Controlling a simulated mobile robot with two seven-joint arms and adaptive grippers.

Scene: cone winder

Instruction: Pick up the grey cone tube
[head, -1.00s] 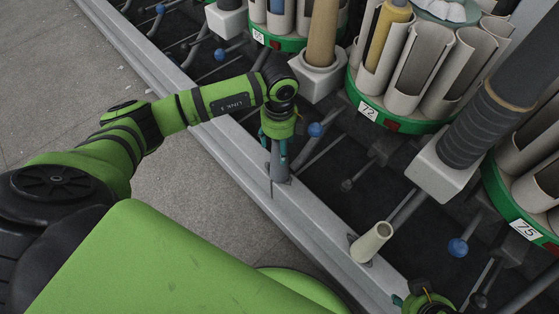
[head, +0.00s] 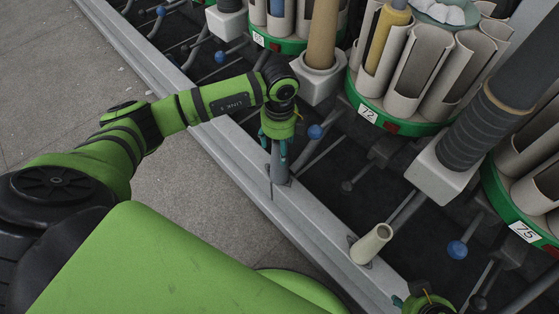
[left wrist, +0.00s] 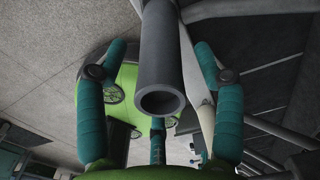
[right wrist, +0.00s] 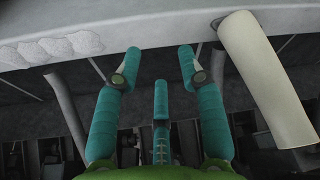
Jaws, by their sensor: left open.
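The grey cone tube (head: 279,168) stands at the machine's front rail in the head view. In the left wrist view the tube (left wrist: 160,60) lies between the teal fingers, its open round end facing the camera. My left gripper (head: 274,150) is open, with its fingers around the tube's upper part and a gap to each side. The fingers also show in the left wrist view (left wrist: 160,74). My right gripper (right wrist: 159,60) is open and empty in the right wrist view. Only a bit of it shows at the bottom right of the head view.
A cream cone tube (head: 371,243) stands farther along the front rail (head: 320,235); it also shows in the right wrist view (right wrist: 262,80). Green-based magazines (head: 400,119) of tubes stand behind. Rods with blue knobs (head: 457,248) stick out between. The floor (head: 60,90) at left is clear.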

